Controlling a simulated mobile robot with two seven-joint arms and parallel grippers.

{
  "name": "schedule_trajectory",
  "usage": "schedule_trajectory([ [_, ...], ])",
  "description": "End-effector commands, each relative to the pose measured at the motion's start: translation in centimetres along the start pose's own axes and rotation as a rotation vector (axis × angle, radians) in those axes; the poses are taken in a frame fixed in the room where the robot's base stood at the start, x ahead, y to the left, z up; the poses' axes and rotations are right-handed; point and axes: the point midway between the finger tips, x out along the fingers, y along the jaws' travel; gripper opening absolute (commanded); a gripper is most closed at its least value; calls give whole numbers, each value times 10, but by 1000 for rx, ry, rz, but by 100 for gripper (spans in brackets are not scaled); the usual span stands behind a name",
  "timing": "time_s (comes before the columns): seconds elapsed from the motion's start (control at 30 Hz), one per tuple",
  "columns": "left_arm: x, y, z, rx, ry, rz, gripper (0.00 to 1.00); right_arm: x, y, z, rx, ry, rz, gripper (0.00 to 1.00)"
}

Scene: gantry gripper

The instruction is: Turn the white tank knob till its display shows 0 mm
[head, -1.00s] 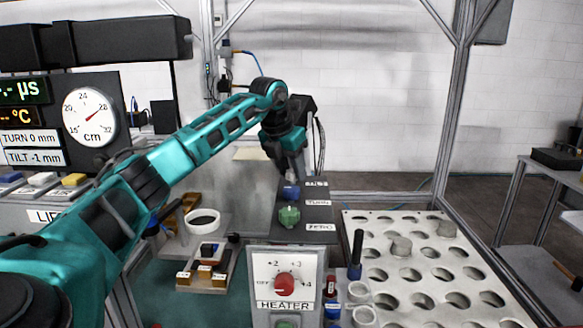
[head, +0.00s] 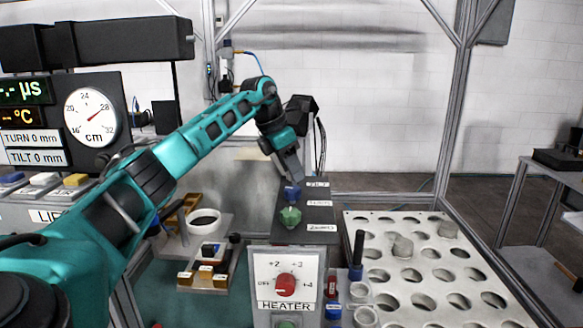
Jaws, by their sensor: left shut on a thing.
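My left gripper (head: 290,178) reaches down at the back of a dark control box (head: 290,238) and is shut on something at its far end. The white knob does not show clearly; the gripper covers that spot, at the top label. A blue knob (head: 291,193) and a green knob (head: 290,217) sit in front of the gripper. The display panel at left reads TURN 0 mm (head: 34,138) and TILT 0 mm (head: 37,158). My right gripper is not in view.
A heater box (head: 287,265) with a red knob stands in front of the control box. A perforated rack (head: 420,262) is at right. Small blocks on a tray (head: 208,268) and a white ring (head: 203,221) lie to the left.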

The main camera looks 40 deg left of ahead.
Motion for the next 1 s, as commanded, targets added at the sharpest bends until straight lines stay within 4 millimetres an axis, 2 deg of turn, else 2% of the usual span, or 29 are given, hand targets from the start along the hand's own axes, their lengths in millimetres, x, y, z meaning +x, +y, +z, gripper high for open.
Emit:
schedule_trajectory([
  [0.3, -1, 0, 1, 2, -2, 2, 10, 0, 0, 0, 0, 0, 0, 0],
  [0.33, -1, 0, 0, 1, -2, 2, 41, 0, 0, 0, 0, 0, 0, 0],
  [0.6, -1, 0, 0, 1, -1, 1, 65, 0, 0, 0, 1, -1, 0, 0],
  [0.87, -3, 0, 0, 0, -1, 1, 65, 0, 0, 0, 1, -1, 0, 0],
  [1.0, -21, 1, 1, 0, -4, 3, 65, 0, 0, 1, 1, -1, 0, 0],
])
